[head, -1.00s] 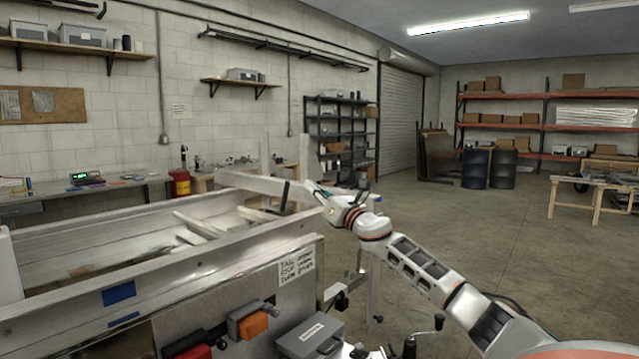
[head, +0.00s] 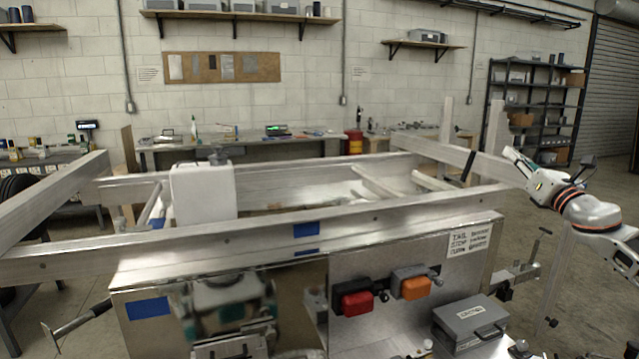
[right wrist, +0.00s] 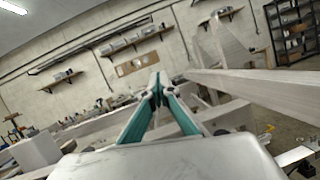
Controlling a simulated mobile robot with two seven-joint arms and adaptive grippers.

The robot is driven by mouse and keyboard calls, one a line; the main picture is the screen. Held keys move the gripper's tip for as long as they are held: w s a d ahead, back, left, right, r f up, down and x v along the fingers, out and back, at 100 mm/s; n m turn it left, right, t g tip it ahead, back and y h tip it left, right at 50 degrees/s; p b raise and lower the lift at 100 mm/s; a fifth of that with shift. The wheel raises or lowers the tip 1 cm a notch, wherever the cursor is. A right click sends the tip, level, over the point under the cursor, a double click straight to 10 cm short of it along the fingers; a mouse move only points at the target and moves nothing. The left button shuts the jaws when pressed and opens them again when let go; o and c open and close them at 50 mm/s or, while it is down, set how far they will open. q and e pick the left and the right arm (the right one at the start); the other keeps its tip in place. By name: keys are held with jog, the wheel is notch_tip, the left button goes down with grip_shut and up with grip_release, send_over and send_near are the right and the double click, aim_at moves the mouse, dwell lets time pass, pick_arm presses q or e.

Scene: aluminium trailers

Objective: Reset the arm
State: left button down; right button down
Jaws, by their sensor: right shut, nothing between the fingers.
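My right arm comes in at the right edge of the head view, white with dark and orange rings.
The aluminium trailer (head: 390,215) fills the middle, with a white container (head: 203,195) at its left. A grey case (head: 468,325) and red (head: 357,300) and orange (head: 411,287) lamps are at the front. Open floor lies at right.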

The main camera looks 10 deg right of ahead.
jog(key=s+a+f+m+g+h, duration=0.15)
jog(key=a+f+m, duration=0.35)
jog(key=f, duration=0.5)
jog(key=s+a+f+m+g+h, duration=0.1)
jog(key=s+a+f+m+g, duration=0.2)
jog(key=a+f, duration=0.65)
jog(key=s+a+f+m+h, duration=0.15)
jog(key=a+f+m, duration=0.35)
jog(key=f, duration=0.7)
jog(key=s+a+f+m+g, duration=0.35)
jog(key=s+f, duration=0.25)
jog(key=s, duration=0.4)
jog(key=s+a+f+m+g, duration=0.35)
jog(key=s+f+m, duration=0.2)
jog(key=s, duration=0.55)
jog(key=s+a+f+m+g, duration=0.35)
jog(key=s+f, duration=0.25)
jog(key=s, duration=0.4)
jog(key=w+a+f+m+t+y, duration=0.2)
jog(key=a+f+y, duration=0.6)
jog(key=a+f, duration=0.5)
jog(key=shift+a+f+m+t, duration=0.35)
jog(key=shift+a+m+t, duration=0.5)
jog(key=shift+a, duration=1.05)
